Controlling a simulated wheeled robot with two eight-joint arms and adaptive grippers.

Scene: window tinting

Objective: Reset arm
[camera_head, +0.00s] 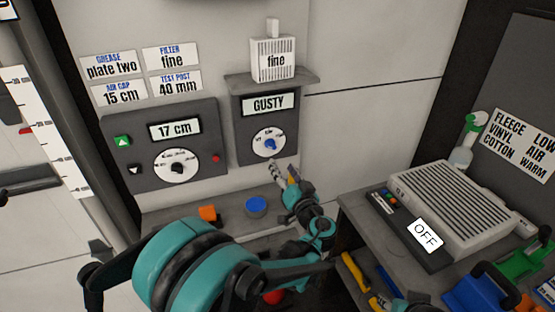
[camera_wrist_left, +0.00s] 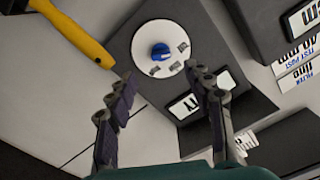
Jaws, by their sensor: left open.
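My left gripper (camera_head: 284,172) is in front of the grey panel (camera_head: 244,149) whose display reads GUSTY, just below its white dial with a blue knob (camera_head: 270,145). In the left wrist view its two dark fingers (camera_wrist_left: 160,73) are spread apart with nothing between them. The blue knob (camera_wrist_left: 160,51) is beyond the fingertips there, and no finger touches it in that view. My teal left arm (camera_head: 190,265) reaches across the lower middle of the head view.
A panel reading 17 cm (camera_head: 165,145) is on the wall at left. A blue round item (camera_head: 256,206) and an orange block (camera_head: 208,213) sit on the shelf below. A grey vented unit (camera_head: 455,205) marked OFF stands at right. A yellow handle (camera_wrist_left: 78,35) is near the left fingers.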

